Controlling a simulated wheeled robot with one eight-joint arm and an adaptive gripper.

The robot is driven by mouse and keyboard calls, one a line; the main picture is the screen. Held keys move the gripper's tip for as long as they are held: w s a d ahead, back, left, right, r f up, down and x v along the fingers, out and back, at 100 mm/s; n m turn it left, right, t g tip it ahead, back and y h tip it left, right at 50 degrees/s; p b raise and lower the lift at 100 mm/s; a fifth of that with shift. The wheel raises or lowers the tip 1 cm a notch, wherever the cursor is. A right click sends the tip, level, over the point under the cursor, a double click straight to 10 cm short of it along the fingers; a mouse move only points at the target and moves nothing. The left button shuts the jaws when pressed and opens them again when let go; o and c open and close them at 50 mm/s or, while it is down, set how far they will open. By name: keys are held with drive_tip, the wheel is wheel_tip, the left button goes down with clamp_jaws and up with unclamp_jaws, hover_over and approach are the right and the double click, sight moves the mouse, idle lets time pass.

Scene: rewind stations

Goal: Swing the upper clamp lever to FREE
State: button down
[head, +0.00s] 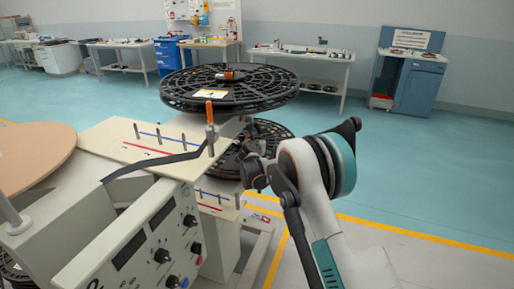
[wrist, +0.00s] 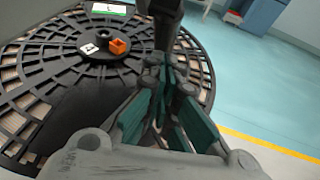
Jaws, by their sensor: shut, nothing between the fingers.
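A long flat black lever arm (head: 150,163) crosses the upper pale plate (head: 128,140) of the station. I cannot read any FREE mark. My gripper (head: 252,163) is to the right of and below this handle, apart from it, beside the lower plate. In the wrist view my gripper (wrist: 168,110) shows its teal-padded fingers, closed with nothing held. A black slotted reel (wrist: 60,70) with an orange block (wrist: 118,46) at its hub lies behind the fingers.
The upper reel (head: 205,98) stands just behind the handle; a lower reel (head: 268,130) sits below it, behind my gripper. A control panel (head: 135,250) with knobs is at the lower left. A tan disc (head: 30,155) is at far left. Floor to the right is open.

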drive_tip(key=w+d+r+p, duration=0.1)
drive_tip(key=w+d+r, duration=0.1)
drive_tip(key=w, duration=0.3)
drive_tip(key=shift+r+p, duration=0.35)
drive_tip(key=shift+p, duration=0.05)
drive_tip(key=shift+w, duration=0.15)
idle(0.4)
